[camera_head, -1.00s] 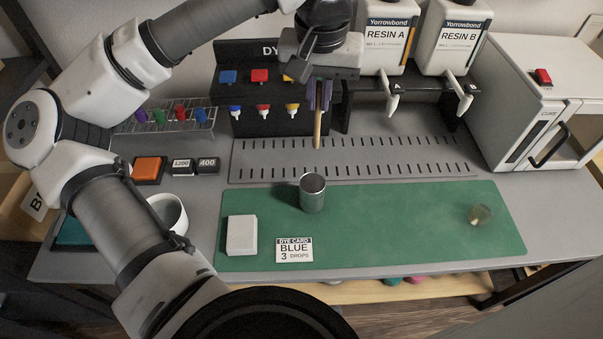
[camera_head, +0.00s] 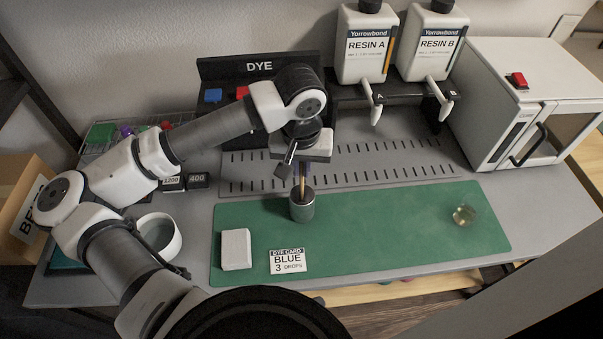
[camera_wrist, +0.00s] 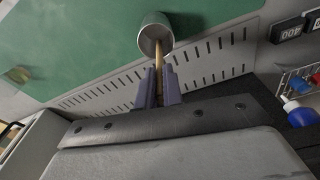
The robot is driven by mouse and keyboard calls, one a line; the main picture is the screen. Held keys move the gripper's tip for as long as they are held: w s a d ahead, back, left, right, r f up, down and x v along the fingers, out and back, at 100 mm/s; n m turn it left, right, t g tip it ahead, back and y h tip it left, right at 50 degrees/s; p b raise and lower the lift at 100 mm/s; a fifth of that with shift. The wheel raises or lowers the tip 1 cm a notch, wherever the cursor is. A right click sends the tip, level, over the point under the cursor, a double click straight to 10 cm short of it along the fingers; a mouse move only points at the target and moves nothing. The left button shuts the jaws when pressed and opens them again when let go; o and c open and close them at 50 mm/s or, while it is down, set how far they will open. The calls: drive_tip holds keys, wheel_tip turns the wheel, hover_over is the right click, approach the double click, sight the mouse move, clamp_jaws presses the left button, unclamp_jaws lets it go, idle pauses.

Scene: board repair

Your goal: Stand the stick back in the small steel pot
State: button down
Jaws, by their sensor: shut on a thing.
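The small steel pot (camera_head: 302,209) stands upright on the green mat, near the mat's back edge. The wooden stick (camera_head: 302,184) is upright, with its lower end inside the mouth of the pot. My gripper (camera_head: 303,170) is shut on the stick's upper part, just above the pot. In the wrist view, my gripper (camera_wrist: 158,88) has both fingers against the stick (camera_wrist: 158,57), which runs into the open mouth of the pot (camera_wrist: 155,38). The stick's tip is hidden inside the pot, so I cannot tell whether it touches the bottom.
Resin bottles (camera_head: 362,45) and the dye rack (camera_head: 260,68) stand behind. A white oven (camera_head: 520,100) is at right. The mat's middle right is clear.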

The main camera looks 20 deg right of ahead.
sight(302, 173)
wheel_tip(302, 173, down, 4)
drive_tip(key=shift+r+p, duration=0.1)
drive_tip(key=shift+p, duration=0.3)
drive_tip(key=shift+f+b, duration=0.25)
drive_tip(key=shift+b, duration=0.15)
drive_tip(key=c, duration=1.5)
unclamp_jaws()
drive_tip(key=shift+r, duration=0.1)
drive_tip(key=shift+c, duration=0.2)
drive_tip(key=shift+r+p, duration=0.2)
drive_tip(key=shift+p, duration=0.2)
wheel_tip(302, 173, up, 12)
drive_tip(key=s+b, duration=0.1)
drive_tip(key=b, duration=0.1)
drive_tip(key=shift+a, duration=0.3)
drive_tip(key=shift+s, duration=0.1)
